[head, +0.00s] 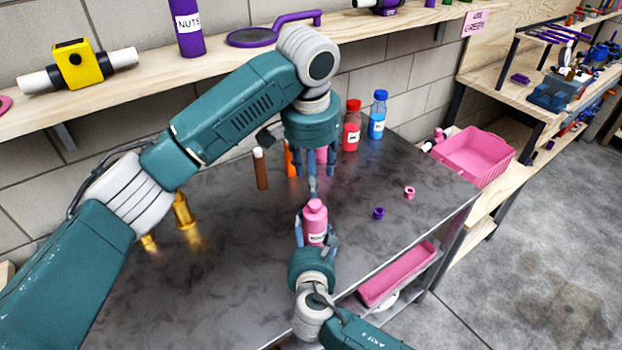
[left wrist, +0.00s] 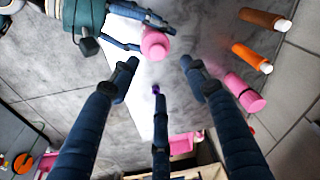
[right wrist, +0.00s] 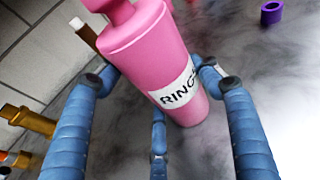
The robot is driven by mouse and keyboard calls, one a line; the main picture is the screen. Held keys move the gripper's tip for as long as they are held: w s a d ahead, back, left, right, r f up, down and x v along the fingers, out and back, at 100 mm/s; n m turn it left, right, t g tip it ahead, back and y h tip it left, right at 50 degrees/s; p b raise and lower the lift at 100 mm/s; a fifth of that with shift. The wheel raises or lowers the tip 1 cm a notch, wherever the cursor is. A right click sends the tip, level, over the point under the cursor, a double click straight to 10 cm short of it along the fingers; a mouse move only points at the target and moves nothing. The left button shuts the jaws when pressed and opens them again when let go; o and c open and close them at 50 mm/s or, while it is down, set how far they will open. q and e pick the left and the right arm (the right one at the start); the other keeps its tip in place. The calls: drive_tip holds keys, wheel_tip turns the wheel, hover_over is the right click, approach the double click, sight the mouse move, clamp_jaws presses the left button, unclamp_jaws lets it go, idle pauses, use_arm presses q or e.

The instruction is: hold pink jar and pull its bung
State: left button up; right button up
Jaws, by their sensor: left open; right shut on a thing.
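The pink jar (head: 316,228) stands upright on the dark table, its label reading "RING…" in the right wrist view (right wrist: 165,65). Its pink bung (head: 315,205) sits in the top; the right wrist view shows the bung (right wrist: 112,12) cut off by the frame edge. My right gripper (head: 316,240) is shut around the jar's body from the front. My left gripper (head: 316,182) is open and empty, pointing down above the table behind the jar. The left wrist view shows the bung (left wrist: 153,43) beyond the left fingertips, apart from them.
Behind my left gripper stand a brown bottle (head: 261,170), an orange one (head: 290,160) and another pink container (left wrist: 245,92). Red (head: 351,128) and blue (head: 377,117) bottles stand further back. Purple (head: 378,213) and pink (head: 409,193) rings lie right. A shelf (head: 215,62) overhangs the back.

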sight(315, 203)
use_arm(q)
drive_tip(key=f+n, duration=0.1)
drive_tip(key=f, duration=0.2)
drive_tip(key=f+n, duration=0.1)
drive_tip(key=f, duration=0.2)
drive_tip(key=f+n+t, duration=0.1)
drive_tip(key=f, duration=0.2)
drive_tip(key=shift+w, duration=0.4)
clamp_jaws()
drive_tip(key=shift+r, duration=0.1)
idle(0.6)
drive_tip(key=shift+r, duration=1)
